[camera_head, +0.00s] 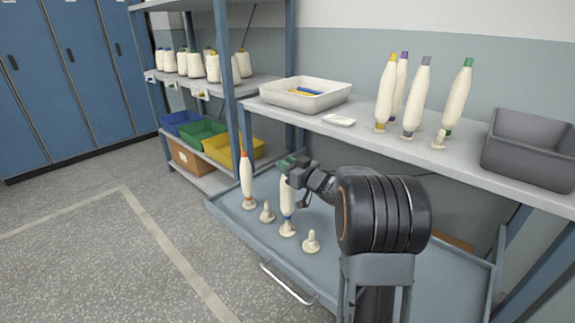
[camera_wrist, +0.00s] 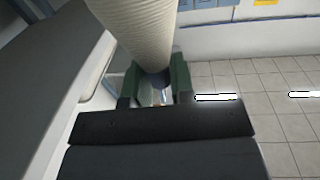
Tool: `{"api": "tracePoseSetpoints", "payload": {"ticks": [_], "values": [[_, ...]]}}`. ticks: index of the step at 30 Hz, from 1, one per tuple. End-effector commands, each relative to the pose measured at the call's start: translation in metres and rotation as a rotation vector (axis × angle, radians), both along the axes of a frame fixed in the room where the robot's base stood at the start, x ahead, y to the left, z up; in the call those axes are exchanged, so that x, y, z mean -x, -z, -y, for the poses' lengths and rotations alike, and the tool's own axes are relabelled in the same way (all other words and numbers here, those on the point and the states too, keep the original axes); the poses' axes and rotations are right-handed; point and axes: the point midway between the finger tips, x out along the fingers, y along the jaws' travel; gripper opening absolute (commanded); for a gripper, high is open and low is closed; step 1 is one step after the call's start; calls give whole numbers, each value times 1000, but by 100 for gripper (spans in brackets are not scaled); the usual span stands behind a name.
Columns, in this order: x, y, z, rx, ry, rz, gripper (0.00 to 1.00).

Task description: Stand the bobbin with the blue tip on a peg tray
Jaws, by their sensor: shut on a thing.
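The bobbin with the blue tip (camera_head: 287,197) is a white tapered cone with a blue band at its lower end. It stands upright over a peg (camera_head: 287,230) of the blue-grey peg tray (camera_head: 330,262); I cannot tell whether it is fully seated. My gripper (camera_head: 286,165) has green fingers, shut on the bobbin's upper end. In the wrist view the bobbin (camera_wrist: 137,25) runs up from between the fingers (camera_wrist: 157,85), its dark blue tip between them. The fingers hide the tip in the head view.
An orange-tipped bobbin (camera_head: 247,180) stands on the tray to the left. Bare pegs (camera_head: 267,212) and (camera_head: 311,242) are close by. The shelf (camera_head: 365,130) above holds several bobbins (camera_head: 414,97), a white tray (camera_head: 322,102) and a grey bin (camera_head: 530,148).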

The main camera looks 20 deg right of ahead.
Motion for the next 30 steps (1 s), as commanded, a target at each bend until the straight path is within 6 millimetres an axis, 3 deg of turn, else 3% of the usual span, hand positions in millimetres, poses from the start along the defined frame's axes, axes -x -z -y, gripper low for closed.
{"api": "tracePoseSetpoints", "payload": {"ticks": [30], "values": [[0,32,0,1,-1,1,0]]}}
